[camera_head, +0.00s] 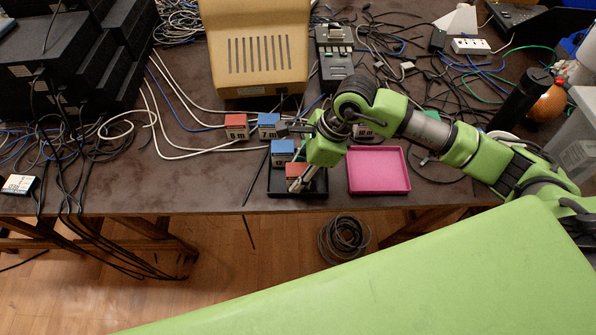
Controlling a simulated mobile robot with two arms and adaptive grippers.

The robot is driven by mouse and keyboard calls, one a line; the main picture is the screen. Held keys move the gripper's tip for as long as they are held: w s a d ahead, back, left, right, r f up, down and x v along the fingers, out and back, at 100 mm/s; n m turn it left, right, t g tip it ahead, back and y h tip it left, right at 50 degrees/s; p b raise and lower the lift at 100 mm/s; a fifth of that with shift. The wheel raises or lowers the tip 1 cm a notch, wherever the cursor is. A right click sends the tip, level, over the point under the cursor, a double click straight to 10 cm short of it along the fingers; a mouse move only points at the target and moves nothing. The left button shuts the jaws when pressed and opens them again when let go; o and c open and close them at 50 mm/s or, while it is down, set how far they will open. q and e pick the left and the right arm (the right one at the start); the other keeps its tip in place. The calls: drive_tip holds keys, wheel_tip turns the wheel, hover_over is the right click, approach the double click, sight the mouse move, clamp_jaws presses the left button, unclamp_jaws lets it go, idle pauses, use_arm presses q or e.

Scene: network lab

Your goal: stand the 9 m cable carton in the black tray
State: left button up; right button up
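A black tray (284,194) lies at the table's front edge. A blue-topped carton (282,147) stands at its back left. Behind the tray stand another red-topped carton (237,126) and a blue-topped carton (268,124). A further carton (363,131) is mostly hidden behind my arm. The labels are too small to read surely as 9 m. My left gripper is out of view.
A pink tray (378,170) lies empty right of the black tray. A beige monitor (258,50) stands behind the cartons. Black devices (70,60) are at the left, loose cables all around. A dark bottle (520,100) stands at the right. Bare table shows left of the black tray.

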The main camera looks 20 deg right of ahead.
drive_tip(key=shift+r, duration=0.35)
drive_tip(key=b+v, duration=0.1)
drive_tip(key=v, duration=1)
drive_tip(key=shift+d+r, duration=0.25)
drive_tip(key=shift+r, duration=0.05)
drive_tip(key=shift+s+f, duration=0.1)
drive_tip(key=shift+s, duration=0.05)
